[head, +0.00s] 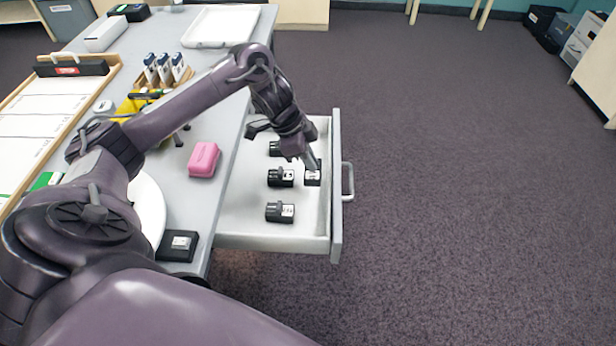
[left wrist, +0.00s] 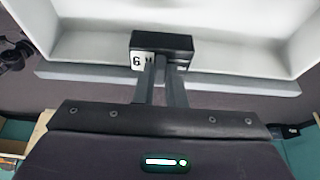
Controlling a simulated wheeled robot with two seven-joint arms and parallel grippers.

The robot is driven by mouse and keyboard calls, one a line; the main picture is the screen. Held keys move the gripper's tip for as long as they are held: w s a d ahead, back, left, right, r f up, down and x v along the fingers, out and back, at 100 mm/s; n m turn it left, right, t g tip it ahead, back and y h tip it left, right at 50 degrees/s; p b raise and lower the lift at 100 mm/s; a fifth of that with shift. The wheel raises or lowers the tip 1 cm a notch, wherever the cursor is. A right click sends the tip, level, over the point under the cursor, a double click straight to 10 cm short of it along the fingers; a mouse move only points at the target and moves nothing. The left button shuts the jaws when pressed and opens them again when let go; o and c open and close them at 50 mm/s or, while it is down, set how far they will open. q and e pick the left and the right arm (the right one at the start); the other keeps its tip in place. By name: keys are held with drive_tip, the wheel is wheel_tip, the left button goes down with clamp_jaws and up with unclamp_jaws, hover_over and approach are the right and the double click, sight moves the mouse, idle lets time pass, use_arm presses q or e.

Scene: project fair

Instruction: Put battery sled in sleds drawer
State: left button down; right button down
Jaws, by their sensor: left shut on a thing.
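The sleds drawer (head: 337,228) is pulled out from the right side of the table, its white inside facing up. My left gripper (head: 312,164) reaches down into it near the front panel, shut on a black battery sled (head: 313,179) with a white label. My right gripper is not in view.
Several other black sleds, one at the near side (head: 279,212) and one in the middle (head: 280,177), sit left of the held one. A pink block (head: 204,159) and a black box (head: 178,246) lie on the table. Carpet right of the drawer is clear.

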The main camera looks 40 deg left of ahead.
sight(309, 177)
use_arm(q)
wheel_tip(309, 177, down, 2)
drive_tip(key=shift+f, duration=0.1)
wheel_tip(309, 177, down, 4)
drive_tip(key=shift+r+b, duration=0.1)
drive_tip(key=shift+b, duration=0.25)
drive_tip(key=shift+f, duration=0.3)
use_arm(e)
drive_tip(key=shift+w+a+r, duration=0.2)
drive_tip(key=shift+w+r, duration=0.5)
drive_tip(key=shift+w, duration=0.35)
use_arm(q)
drive_tip(key=c, duration=1.5)
unclamp_jaws()
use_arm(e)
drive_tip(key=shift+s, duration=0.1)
